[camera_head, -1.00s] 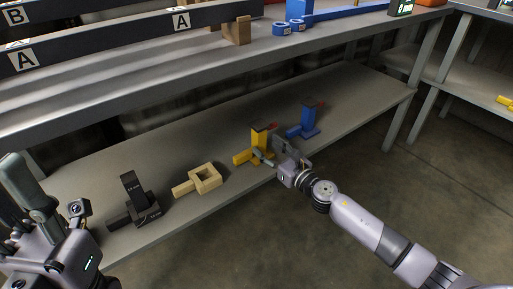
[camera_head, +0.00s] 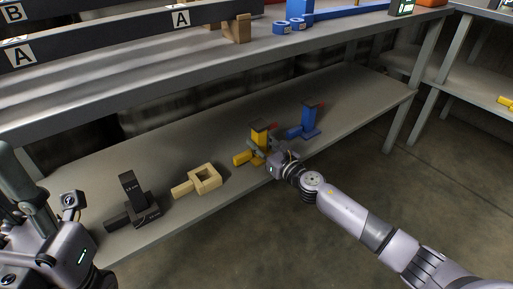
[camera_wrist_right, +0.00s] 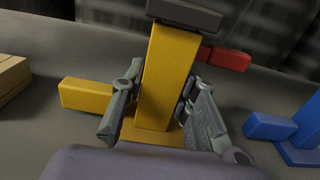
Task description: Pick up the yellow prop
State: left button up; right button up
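My left gripper (camera_head: 28,190) is at the left edge, partly cut off, away from the prop.
A blue prop (camera_head: 308,118) stands close to the right of the yellow one. A wooden prop (camera_head: 207,180) and a black prop (camera_head: 136,205) are to its left on the lower shelf (camera_head: 350,99). The upper shelf (camera_head: 130,105) overhangs behind.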

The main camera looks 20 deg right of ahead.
grip_shut()
jog(key=shift+r, duration=0.15)
dwell(0.4)
